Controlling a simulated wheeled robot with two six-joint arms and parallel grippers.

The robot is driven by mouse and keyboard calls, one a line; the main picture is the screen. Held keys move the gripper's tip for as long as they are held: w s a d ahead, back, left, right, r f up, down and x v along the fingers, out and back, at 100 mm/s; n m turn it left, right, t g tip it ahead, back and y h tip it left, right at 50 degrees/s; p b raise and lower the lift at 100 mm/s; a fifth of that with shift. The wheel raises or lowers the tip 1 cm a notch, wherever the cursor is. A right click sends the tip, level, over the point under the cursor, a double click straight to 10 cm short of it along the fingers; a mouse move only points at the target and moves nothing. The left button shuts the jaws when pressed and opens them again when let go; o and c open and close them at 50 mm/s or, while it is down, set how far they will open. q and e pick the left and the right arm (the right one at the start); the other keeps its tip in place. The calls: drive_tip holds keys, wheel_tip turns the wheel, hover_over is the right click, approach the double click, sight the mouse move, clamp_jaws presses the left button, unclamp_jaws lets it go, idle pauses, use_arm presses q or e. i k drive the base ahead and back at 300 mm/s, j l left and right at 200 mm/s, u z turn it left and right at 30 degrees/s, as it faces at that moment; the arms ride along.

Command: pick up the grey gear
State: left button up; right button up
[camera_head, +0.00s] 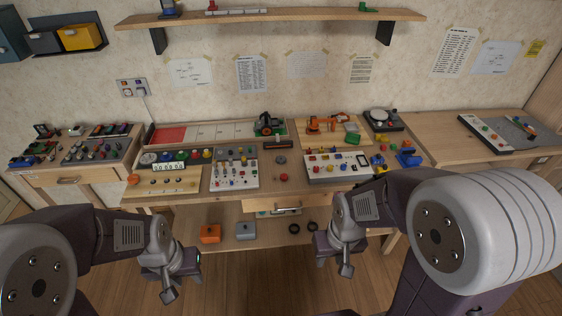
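A round pale grey piece (148,158) that looks like the grey gear sits at the left end of a row of coloured round pieces on the workbench. It is small, so its teeth cannot be made out. My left gripper (168,296) hangs low in front of the bench, well below and apart from the grey piece. My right gripper (346,270) hangs in front of the bench, right of centre, far from it. Both grippers point down and are seen edge-on, so their finger gaps do not show. Nothing is visibly held.
The workbench (300,198) is crowded with a button panel (233,174), a second control panel (340,168), an orange toy arm (320,126) and a turntable (382,119). A lower shelf holds an orange block (210,233) and a grey block (246,231). Floor in front is clear.

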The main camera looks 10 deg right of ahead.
sight(280, 159)
drive_tip(key=i+l+u, duration=0.25)
drive_tip(key=i+l, duration=0.15)
drive_tip(key=i, duration=0.3)
drive_tip(key=i+l+u, duration=0.2)
drive_tip(key=i+l, duration=0.35)
drive_tip(key=i, duration=0.1)
